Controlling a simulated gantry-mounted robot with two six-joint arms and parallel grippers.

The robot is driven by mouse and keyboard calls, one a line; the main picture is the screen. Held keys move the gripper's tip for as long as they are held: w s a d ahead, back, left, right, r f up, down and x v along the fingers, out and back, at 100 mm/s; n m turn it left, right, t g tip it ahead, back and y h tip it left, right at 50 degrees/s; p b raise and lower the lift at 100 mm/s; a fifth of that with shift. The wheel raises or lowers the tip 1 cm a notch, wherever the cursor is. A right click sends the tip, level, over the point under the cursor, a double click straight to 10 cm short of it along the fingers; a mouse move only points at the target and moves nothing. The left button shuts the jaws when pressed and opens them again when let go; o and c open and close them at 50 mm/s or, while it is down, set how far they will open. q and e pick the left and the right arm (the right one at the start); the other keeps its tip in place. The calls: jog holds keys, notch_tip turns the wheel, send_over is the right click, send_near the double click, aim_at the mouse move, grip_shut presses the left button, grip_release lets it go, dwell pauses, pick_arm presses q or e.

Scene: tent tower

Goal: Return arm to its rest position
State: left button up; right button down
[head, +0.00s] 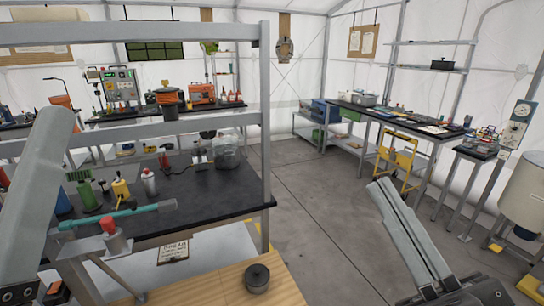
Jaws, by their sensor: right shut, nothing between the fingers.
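My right gripper (380,187) is at the lower right, over the bare floor. Its two long grey fingers lie side by side, shut, with nothing between them. It touches nothing that I can see. My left gripper (57,122) is a large grey shape at the left edge, close to the camera and in front of the near bench. It shows from one side, and its jaw opening cannot be made out.
A metal frame (266,130) stands over the near black-topped bench (225,195), which holds bottles and tools. A wooden board (205,290) with a dark round piece (258,278) is at bottom centre. A yellow folding stand (397,160) is behind. Floor (320,215) is clear between benches.

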jog(key=s+d+r+m+t+h, duration=0.5)
jog(key=s+d+r+m+h, duration=0.1)
jog(key=r+m+h, duration=0.4)
pick_arm(q)
notch_tip(320, 180, up, 39)
jog(key=p, duration=3.8)
pick_arm(e)
notch_tip(320, 180, up, 38)
jog(key=m+y, duration=0.1)
jog(key=y, duration=0.1)
jog(key=shift+w+f+m, duration=0.15)
jog(key=shift+f+m, duration=0.1)
jog(key=shift+m, duration=0.05)
pick_arm(q)
jog(key=shift+f, duration=0.1)
